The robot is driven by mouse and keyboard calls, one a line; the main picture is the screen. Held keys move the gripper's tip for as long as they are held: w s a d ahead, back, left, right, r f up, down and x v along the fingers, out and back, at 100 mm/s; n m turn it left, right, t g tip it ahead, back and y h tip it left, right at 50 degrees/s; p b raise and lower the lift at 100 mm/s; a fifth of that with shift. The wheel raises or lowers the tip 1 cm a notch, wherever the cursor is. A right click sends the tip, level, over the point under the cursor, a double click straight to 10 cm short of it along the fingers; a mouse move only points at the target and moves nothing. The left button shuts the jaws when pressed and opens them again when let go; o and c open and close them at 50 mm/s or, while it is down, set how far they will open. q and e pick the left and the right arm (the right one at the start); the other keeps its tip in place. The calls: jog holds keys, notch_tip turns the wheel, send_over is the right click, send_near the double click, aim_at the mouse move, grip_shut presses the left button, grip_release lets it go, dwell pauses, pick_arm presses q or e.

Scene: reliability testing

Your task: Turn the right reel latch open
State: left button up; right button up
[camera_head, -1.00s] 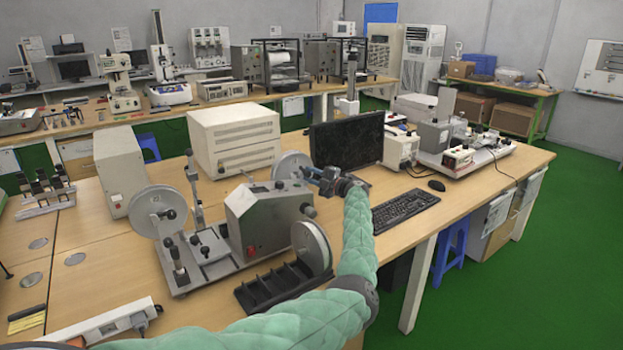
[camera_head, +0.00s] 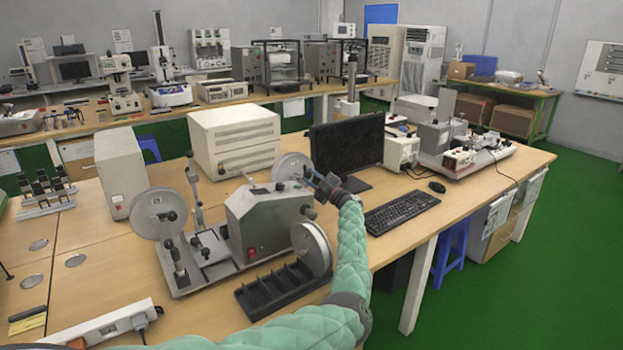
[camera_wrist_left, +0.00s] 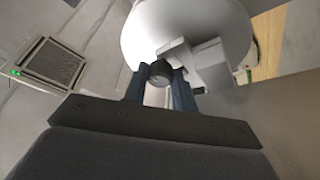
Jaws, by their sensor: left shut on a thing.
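The reel machine (camera_head: 258,220) stands on the wooden bench with its grey housing in the middle. A pale reel disc (camera_head: 293,167) is behind the housing on its right side, and a large white disc (camera_wrist_left: 185,30) fills the top of the left wrist view. My left gripper (camera_head: 320,187) is beside the housing, near that reel. In the left wrist view its fingers (camera_wrist_left: 160,90) are shut on the small dark latch knob (camera_wrist_left: 160,72) in front of the disc. The latch's exact angle is hard to tell. My right gripper is out of view.
Another reel (camera_head: 158,213) is at the machine's left, and a white spool (camera_head: 311,248) is at its front right. A black slotted rack (camera_head: 278,290) lies in front. A monitor (camera_head: 347,146) and keyboard (camera_head: 402,211) are to the right of my gripper.

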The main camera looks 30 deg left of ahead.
pick_arm(q)
jog(key=shift+f, duration=0.1)
dwell(0.3)
jog(key=o, duration=1)
jog(key=b+v, duration=0.2)
jog(key=v, duration=0.5)
jog(key=shift+d, duration=0.35)
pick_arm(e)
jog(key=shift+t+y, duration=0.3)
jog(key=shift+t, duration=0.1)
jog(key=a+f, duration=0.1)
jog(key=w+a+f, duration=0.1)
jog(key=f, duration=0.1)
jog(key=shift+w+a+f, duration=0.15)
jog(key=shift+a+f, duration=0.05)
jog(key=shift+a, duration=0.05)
pick_arm(q)
jog(key=shift+f, duration=0.15)
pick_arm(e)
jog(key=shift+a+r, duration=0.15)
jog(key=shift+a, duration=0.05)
